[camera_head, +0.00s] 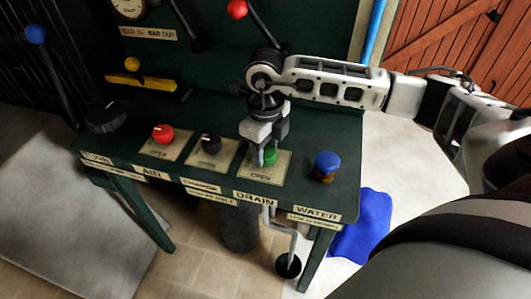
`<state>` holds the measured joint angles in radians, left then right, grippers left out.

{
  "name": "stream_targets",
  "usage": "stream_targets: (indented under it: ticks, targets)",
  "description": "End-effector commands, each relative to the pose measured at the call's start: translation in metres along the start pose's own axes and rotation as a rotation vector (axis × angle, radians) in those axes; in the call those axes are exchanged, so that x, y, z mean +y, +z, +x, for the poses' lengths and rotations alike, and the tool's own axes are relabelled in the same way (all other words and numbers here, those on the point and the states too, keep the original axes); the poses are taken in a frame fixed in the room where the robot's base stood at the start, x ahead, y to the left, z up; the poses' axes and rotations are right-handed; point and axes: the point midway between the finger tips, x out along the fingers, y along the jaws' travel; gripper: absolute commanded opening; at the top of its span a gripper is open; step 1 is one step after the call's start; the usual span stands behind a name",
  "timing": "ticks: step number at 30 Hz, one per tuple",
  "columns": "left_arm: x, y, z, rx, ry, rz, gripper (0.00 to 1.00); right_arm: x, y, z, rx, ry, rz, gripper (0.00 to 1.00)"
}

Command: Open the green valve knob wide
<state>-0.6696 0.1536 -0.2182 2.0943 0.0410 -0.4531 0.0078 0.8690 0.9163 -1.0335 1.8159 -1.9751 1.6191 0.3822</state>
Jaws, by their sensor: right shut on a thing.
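The green valve knob (269,156) sits on a cream "OPEN" plate (268,171) above the "DRAIN" label on the dark green bench. My right gripper (262,150) comes down over it from above and is shut on the knob. The fingers hide much of the knob, and how far it is turned cannot be told. My left gripper is not in view.
On the bench (210,187) are a red knob (163,133), a black knob (210,142) and a blue knob (327,165). Levers with a red ball (237,9), a yellow ball (132,64) and a blue ball (36,34) stand behind and left. A blue cloth-like patch (366,222) lies on the floor.

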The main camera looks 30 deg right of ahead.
Motion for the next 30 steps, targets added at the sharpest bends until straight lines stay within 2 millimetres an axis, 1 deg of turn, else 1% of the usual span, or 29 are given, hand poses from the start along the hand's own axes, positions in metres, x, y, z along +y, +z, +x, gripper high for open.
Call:
stream_targets:
  ticks: [1,20,26,30]
  targets:
    - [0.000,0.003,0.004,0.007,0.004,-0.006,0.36,-0.001,0.001,0.003,-0.004,-0.001,-0.045,0.20]
    - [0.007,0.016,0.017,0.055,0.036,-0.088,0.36,-0.001,0.001,0.002,-0.004,-0.003,-0.642,0.20]
    - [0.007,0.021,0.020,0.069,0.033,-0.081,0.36,-0.001,0.001,0.002,-0.004,-0.003,-0.818,0.20]
    - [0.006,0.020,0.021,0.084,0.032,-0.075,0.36,-0.001,0.001,0.001,-0.005,-0.004,-0.922,0.20]
